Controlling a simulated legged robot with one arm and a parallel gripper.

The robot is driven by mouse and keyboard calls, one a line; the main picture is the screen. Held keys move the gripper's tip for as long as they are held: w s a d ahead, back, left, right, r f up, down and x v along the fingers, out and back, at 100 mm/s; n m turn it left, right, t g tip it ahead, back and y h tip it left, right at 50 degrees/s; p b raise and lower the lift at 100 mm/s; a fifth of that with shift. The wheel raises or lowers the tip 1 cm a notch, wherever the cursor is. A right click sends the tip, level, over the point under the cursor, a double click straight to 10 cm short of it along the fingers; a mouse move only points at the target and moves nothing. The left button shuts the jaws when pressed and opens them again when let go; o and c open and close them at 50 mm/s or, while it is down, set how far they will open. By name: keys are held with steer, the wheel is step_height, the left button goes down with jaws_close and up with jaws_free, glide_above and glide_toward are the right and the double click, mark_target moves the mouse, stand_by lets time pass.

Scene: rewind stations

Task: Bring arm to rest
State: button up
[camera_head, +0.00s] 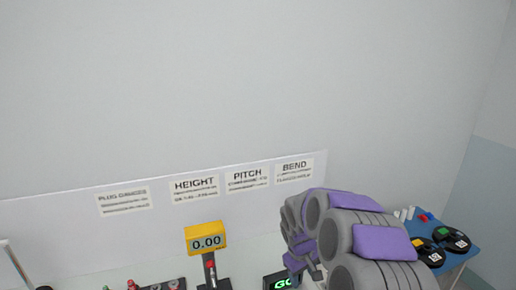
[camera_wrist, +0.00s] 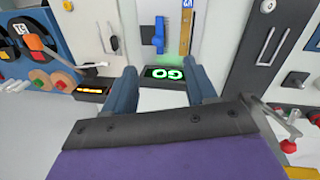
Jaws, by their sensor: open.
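My gripper (camera_wrist: 162,78) shows in the wrist view with its two dark blue fingers spread apart and nothing between them. Beyond the fingertips is a small black display (camera_wrist: 165,74) with "GO" in glowing green. In the head view my grey and purple arm is folded at the lower right, beside the same "GO" display (camera_head: 281,281), and hides part of the bench behind it. The gripper's fingers cannot be made out clearly in the head view.
A yellow gauge (camera_head: 206,240) reading 0.00 stands left of my arm. A blue table (camera_head: 460,254) with black round discs is at the right. The wall carries labels, including HEIGHT (camera_head: 194,188), PITCH (camera_head: 247,178) and BEND (camera_head: 294,171). A red knob (camera_wrist: 288,146) is at lower right in the wrist view.

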steer(key=s+r+m, duration=0.1)
steer(key=s+r, duration=0.2)
steer(key=s, duration=0.4)
steer(key=s+r+m+g, duration=0.1)
steer(key=s+r, duration=0.2)
steer(key=s, duration=0.3)
steer(key=s+r+m, duration=0.1)
steer(key=s+r, duration=0.2)
steer(key=s, duration=0.4)
steer(key=s+m+g+y+b, duration=0.1)
steer(key=s+m, duration=0.1)
steer(key=s, duration=1.7)
steer(key=shift+a+r+m+g+y, duration=0.3)
steer(key=shift+a+r, duration=0.05)
steer(key=shift+a, duration=0.1)
